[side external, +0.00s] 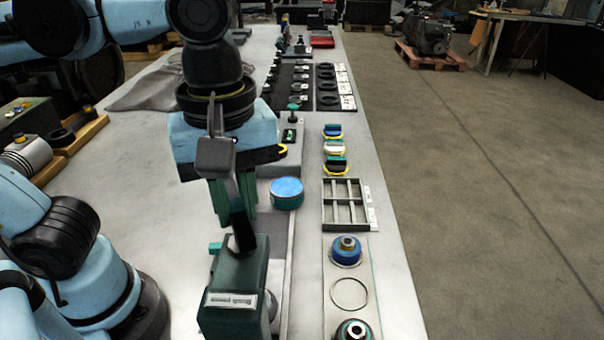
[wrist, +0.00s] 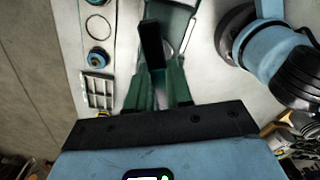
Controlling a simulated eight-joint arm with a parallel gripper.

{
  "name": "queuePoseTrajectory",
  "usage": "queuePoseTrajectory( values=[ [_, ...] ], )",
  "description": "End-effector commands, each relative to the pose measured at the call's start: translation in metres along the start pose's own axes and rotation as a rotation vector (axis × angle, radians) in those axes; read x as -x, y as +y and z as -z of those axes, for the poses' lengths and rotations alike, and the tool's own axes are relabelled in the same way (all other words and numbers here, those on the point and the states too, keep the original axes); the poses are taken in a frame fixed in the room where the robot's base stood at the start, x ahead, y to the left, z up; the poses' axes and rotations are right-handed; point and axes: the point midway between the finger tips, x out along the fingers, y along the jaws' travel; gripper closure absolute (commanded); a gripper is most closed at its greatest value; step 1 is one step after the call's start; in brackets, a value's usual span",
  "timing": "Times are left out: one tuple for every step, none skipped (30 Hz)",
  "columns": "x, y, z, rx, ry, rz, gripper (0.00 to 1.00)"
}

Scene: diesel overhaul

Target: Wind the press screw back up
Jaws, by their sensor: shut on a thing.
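The green bench press (side external: 232,296) stands at the near end of the bench, with a label on its front. A dark upright bar (side external: 241,232), which looks like part of the press screw or its handle, rises from its top. My gripper (side external: 236,208) points down over the press, with its green fingers around the bar's upper part. In the wrist view, the dark bar (wrist: 151,42) reaches between the two green fingers of my gripper (wrist: 160,82), which is shut on it. The contact itself and the screw's lower end are hidden.
A blue-topped round part (side external: 287,191) stands just right of my gripper. A divided tray (side external: 357,206), a blue part (side external: 346,252) and a thin ring (side external: 349,294) line the bench's right side. Black rings (side external: 326,88) lie farther back. Open floor lies to the right.

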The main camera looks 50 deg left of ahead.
Motion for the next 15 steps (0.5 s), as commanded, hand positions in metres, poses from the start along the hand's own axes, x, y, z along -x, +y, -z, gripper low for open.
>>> queuePoseTrajectory(
  values=[
    [0.0010,0.0003,-0.0004,0.001,-0.001,-0.001,1.00],
    [0.0010,0.0003,-0.0004,0.007,-0.001,-0.001,1.00],
    [0.0011,0.0003,-0.0004,0.025,-0.001,-0.001,1.00],
    [0.0013,0.0003,-0.0004,0.047,-0.001,-0.001,1.00],
    [0.0014,0.0003,-0.0004,0.076,-0.001,-0.001,1.00],
    [0.0017,0.0003,-0.0004,0.123,-0.001,-0.001,1.00],
    [0.0019,0.0003,-0.0004,0.161,-0.001,-0.001,1.00],
    [0.0021,0.0003,-0.0004,0.199,-0.001,0.000,1.00],
    [0.0024,0.0003,-0.0004,0.251,-0.002,0.000,1.00],
    [0.0026,0.0003,-0.0004,0.288,-0.002,0.000,1.00],
    [0.0028,0.0003,-0.0004,0.323,-0.002,0.000,1.00],
    [0.0031,0.0003,-0.0004,0.368,-0.002,0.000,1.00],
    [0.0032,0.0003,-0.0004,0.397,-0.002,0.000,1.00],
    [0.0033,0.0003,-0.0004,0.421,-0.002,0.000,1.00],
    [0.0035,0.0004,-0.0004,0.448,-0.002,0.000,1.00]
  ],
)
